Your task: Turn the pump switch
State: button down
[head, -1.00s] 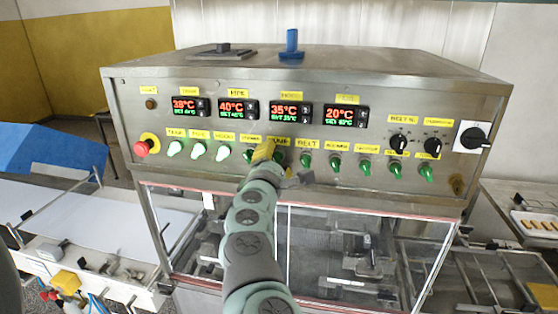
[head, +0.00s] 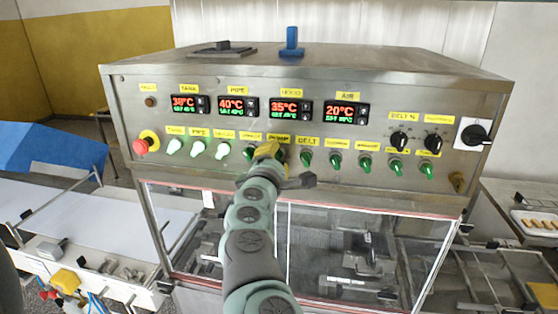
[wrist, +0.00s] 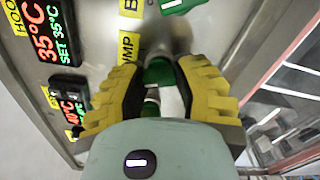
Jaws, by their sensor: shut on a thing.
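The pump switch, a green knob, shows in the wrist view (wrist: 158,72) between my yellow fingertips, beside the yellow PUMP label (wrist: 125,48). My gripper (wrist: 160,70) is shut on this switch. In the head view, my gripper (head: 267,151) is at the panel just below the PUMP label (head: 279,140) and hides most of the switch. The exact angle of the switch is hard to tell.
The steel control panel (head: 130,100) carries a row of switches. The green BELT switch (head: 306,159) stands close to the right of my gripper; a red emergency button (head: 141,147) is at the far left. Glass doors (head: 330,250) lie below.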

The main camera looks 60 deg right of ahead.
jog(key=m+b, duration=0.1)
jog(key=m, duration=0.4)
jog(key=m+b, duration=0.1)
jog(key=m, duration=0.4)
jog(key=shift+b, duration=0.35)
jog(key=shift+m, duration=0.3)
jog(key=c, duration=0.7)
grip_release()
jog(key=shift+o, duration=0.2)
jog(key=v, duration=0.7)
jog(key=shift+s+a, duration=0.15)
jog(key=shift+a, duration=0.05)
